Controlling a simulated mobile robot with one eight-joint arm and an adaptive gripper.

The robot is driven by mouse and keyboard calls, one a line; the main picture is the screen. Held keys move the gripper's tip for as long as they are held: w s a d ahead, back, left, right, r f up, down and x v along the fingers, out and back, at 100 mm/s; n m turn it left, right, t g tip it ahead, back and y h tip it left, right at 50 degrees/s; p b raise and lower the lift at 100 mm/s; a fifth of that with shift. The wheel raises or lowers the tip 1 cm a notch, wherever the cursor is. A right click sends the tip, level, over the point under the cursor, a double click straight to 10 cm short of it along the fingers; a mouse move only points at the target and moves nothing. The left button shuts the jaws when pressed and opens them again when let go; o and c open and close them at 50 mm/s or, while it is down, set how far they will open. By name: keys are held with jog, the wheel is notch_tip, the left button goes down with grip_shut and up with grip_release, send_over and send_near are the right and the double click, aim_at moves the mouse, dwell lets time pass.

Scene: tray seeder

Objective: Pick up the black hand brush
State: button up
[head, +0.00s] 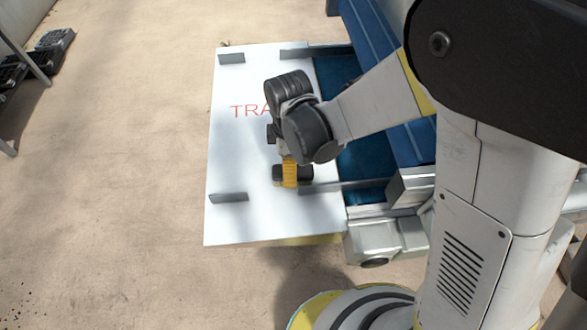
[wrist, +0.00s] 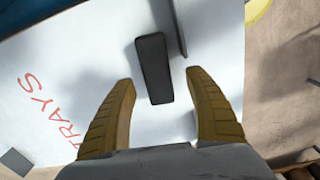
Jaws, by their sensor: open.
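The black hand brush (wrist: 153,65) lies on the white board, seen in the wrist view as a plain dark block. Its near end lies between the yellow fingertips of my gripper (wrist: 160,77), with a gap on each side. The gripper is open and empty. In the head view the brush (head: 306,173) shows on both sides of a yellow finger of my gripper (head: 290,173), which hides its middle. I cannot tell the exact height of the fingertips above the board.
The white board (head: 235,150) has red lettering and upright grey tabs (head: 229,198). A thin grey upright strip (wrist: 179,30) stands close beside the brush's far end. Blue machine parts (head: 365,160) lie right of the board. Open floor (head: 110,180) is to the left; black crates (head: 50,40) are far left.

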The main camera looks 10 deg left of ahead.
notch_tip(320, 180, down, 4)
jog(key=shift+w+f+b, duration=0.15)
jog(key=shift+f+b, duration=0.05)
jog(key=shift+b, duration=0.75)
jog(key=shift+r, duration=0.1)
jog(key=c, duration=1.3)
jog(key=shift+c, duration=0.2)
notch_tip(320, 180, up, 4)
jog(key=shift+r+p, duration=0.15)
jog(key=shift+p, duration=1.1)
grip_shut()
jog(key=w+d+r+p, duration=0.1)
jog(key=w+d+r, duration=0.1)
jog(key=d, duration=0.3)
jog(key=w+d+r+p, duration=0.2)
jog(key=w+d+r, duration=0.1)
jog(key=d+r, duration=0.1)
jog(key=shift+w+d+r, duration=0.25)
jog(key=shift+d+r, duration=0.1)
jog(key=shift+d, duration=0.35)
